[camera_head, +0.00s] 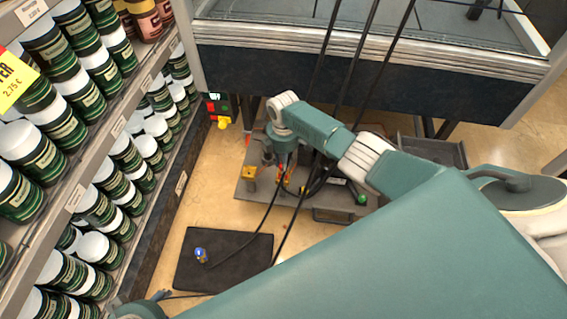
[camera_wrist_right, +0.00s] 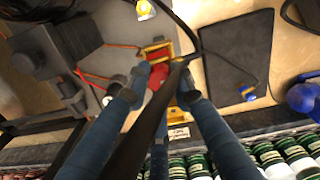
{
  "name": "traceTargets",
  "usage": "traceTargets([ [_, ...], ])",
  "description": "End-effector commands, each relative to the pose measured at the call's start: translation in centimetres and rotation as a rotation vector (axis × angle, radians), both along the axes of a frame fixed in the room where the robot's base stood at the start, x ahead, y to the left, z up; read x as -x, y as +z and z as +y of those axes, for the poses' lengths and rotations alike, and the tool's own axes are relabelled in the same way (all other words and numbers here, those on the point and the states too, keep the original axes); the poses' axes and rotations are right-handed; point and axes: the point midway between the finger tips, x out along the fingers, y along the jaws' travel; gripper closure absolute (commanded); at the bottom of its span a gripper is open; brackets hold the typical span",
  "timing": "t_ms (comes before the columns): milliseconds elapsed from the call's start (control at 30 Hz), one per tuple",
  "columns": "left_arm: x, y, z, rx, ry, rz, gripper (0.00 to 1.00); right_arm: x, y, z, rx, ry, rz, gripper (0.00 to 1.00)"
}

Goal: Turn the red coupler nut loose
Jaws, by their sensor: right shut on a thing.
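The red coupler nut (camera_wrist_right: 157,76) is in the middle of the right wrist view, beside a yellow fitting (camera_wrist_right: 157,50). A dark hose crosses in front and hides part of the nut. In the head view my right gripper (camera_head: 285,180) points down at the pump cart, and the nut is mostly hidden there. A bit of my left gripper (camera_head: 162,296) shows at the bottom left; its fingers cannot be made out.
The grey cart (camera_head: 250,190) carries the pump parts. A black mat (camera_head: 225,272) lies on the floor with a blue-and-yellow connector (camera_head: 201,254) on it. Dark hoses (camera_head: 277,240) hang across the work area. Shelves of cans (camera_head: 90,200) stand at the left.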

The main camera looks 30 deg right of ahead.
Motion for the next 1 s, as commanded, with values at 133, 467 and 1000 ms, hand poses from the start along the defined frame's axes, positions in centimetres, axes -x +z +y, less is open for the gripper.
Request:
traceTargets([
  [133, 0.17, 0.35, 0.01, 0.000, 0.000, 0.002, 0.41, -0.06, 0.01, -0.09, 0.002, 0.087, -0.002, 1.00],
  [467, 0.32, 0.57, 0.08, -0.001, 0.002, 0.002, 0.41, -0.09, 0.04, -0.11, 0.002, 0.190, -0.002, 1.00],
  [1000, 0.25, 0.78, 0.13, -0.001, 0.001, -0.001, 0.41, -0.09, 0.06, -0.10, 0.001, 0.201, -0.002, 0.67],
])
